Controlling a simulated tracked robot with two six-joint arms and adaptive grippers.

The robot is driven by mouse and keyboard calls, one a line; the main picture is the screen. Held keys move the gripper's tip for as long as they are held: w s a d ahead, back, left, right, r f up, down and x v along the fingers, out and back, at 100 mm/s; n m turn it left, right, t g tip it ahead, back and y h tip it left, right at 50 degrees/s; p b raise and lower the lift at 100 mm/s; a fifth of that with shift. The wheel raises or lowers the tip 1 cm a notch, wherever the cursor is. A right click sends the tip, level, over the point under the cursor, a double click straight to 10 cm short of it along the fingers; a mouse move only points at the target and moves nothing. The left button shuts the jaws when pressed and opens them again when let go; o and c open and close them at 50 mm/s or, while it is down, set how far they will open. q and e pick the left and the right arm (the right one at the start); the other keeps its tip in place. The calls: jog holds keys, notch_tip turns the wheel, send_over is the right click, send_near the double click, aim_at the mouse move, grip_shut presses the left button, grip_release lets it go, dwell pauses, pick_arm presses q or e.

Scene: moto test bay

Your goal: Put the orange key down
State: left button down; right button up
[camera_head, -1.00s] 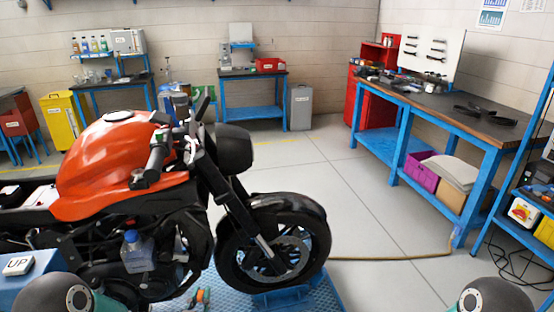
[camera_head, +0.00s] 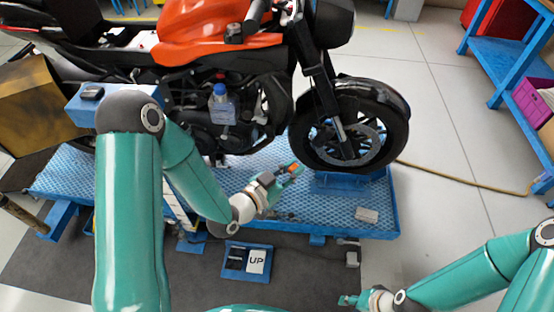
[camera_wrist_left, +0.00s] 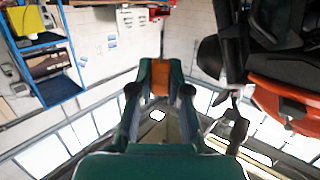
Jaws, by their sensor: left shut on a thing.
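The orange key (camera_head: 295,168) is small in the head view, at the fingertips of my left gripper (camera_head: 288,173). The gripper is over the blue platform, left of the motorcycle's front wheel. In the left wrist view an orange piece of the key (camera_wrist_left: 160,82) shows between the two green fingers of the left gripper (camera_wrist_left: 161,72), which are shut on it. The rest of the key is hidden. I cannot tell how high it is above the platform. My right gripper (camera_head: 349,300) is at the bottom of the head view, too small to judge its opening.
The orange motorcycle (camera_head: 205,40) stands on the blue textured platform (camera_head: 330,212), close behind my left gripper. A panel marked UP (camera_head: 257,261) is in front of the platform. A hose (camera_head: 460,180) crosses the floor on the right. Grey floor (camera_head: 440,130) right of the wheel is mostly clear.

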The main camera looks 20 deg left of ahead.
pick_arm(q)
jog(key=s+d+m+g+h, duration=0.2)
jog(key=d+m+g+h, duration=0.55)
jog(key=d, duration=0.35)
notch_tip(320, 180, up, 10)
jog(key=w+d+n+t+y, duration=0.2)
jog(key=n+t+y, duration=0.7)
jog(key=n+y, duration=0.4)
jog(key=s+a+f+m+g+h, duration=0.1)
jog(key=a+f+m+g+h, duration=0.1)
jog(key=f+m+g+h, duration=0.3)
jog(key=s+a+f+m+g+h, duration=0.2)
jog(key=f+m+g+h, duration=0.3)
jog(key=m+g+h, duration=0.5)
jog(key=m, duration=0.3)
jog(key=shift+a, duration=0.3)
